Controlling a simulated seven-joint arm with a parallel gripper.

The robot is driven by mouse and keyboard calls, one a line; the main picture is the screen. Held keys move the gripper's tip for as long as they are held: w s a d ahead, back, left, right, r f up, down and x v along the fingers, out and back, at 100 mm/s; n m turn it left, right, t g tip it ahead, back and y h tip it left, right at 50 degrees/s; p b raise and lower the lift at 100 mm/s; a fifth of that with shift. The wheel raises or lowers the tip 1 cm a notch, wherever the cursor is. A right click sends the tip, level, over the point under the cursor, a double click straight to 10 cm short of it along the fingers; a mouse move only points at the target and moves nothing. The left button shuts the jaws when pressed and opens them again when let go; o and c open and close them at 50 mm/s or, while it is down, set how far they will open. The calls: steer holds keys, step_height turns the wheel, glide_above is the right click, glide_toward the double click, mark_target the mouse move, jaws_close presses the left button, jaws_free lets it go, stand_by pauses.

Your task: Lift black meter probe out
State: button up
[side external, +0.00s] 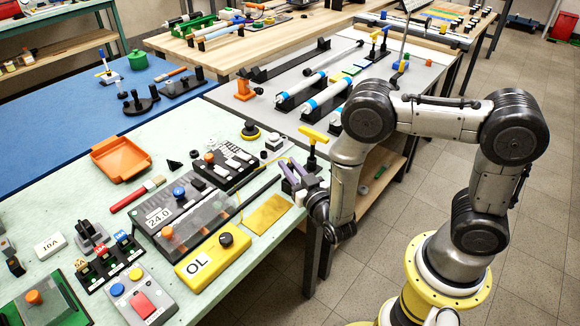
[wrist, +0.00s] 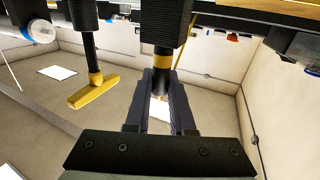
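In the wrist view, which looks upside down, the black meter probe (wrist: 163,66) has a yellow band and a black shaft. It joins a thick black body (wrist: 165,28). The dark fingers of my gripper (wrist: 162,85) lie close on both sides of the shaft, with no clear gap at their tips, and look shut on it. In the side view my gripper (side external: 292,172) is at the right edge of the pale green table (side external: 262,232), and the probe is mostly hidden there. A yellow T-handle (side external: 313,134) on a black stem stands just behind; it also shows in the wrist view (wrist: 93,90).
A yellow box marked OL (side external: 212,262) and a flat yellow plate (side external: 267,214) lie in front of my gripper. A grey table with tubes (side external: 330,97) is behind.

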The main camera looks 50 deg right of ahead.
jaws_close()
steer(key=shift+r, duration=0.1)
steer(key=shift+r, duration=2.4)
